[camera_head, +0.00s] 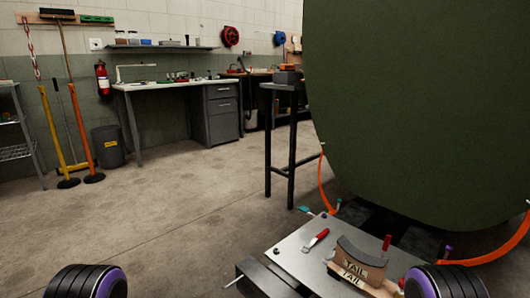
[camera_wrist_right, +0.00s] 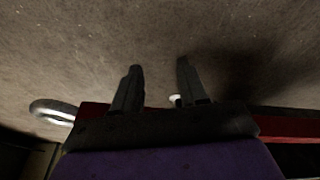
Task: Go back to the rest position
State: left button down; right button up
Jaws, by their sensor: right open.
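My right gripper (camera_wrist_right: 159,65) shows in the right wrist view with its two dark fingers apart and nothing between them. Grey concrete floor lies beyond the fingertips. A red edge runs behind the finger bases, and a round metal ring (camera_wrist_right: 54,110) shows at the left. In the head view, only black ridged arm parts with purple rings show at the bottom left and bottom right. Neither gripper shows there, and my left gripper is out of sight.
A large dark green fuselage panel (camera_head: 420,110) fills the right. Below it, a metal cart top (camera_head: 290,245) bears a red-handled tool (camera_head: 316,240) and wooden blocks marked TAIL (camera_head: 358,265). A workbench (camera_head: 160,85) stands behind.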

pick_arm(q)
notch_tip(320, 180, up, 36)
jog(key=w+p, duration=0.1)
jog(key=p, duration=3.4)
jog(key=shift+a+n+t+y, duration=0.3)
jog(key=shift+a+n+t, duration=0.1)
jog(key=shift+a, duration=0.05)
pick_arm(e)
notch_tip(320, 180, up, 36)
jog(key=w, duration=0.1)
jog(key=shift+d+m+t+h, duration=0.25)
jog(key=shift+m+t+h, duration=0.05)
jog(key=shift+m+t, duration=0.1)
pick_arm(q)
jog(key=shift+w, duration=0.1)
pick_arm(e)
jog(key=shift+w, duration=0.1)
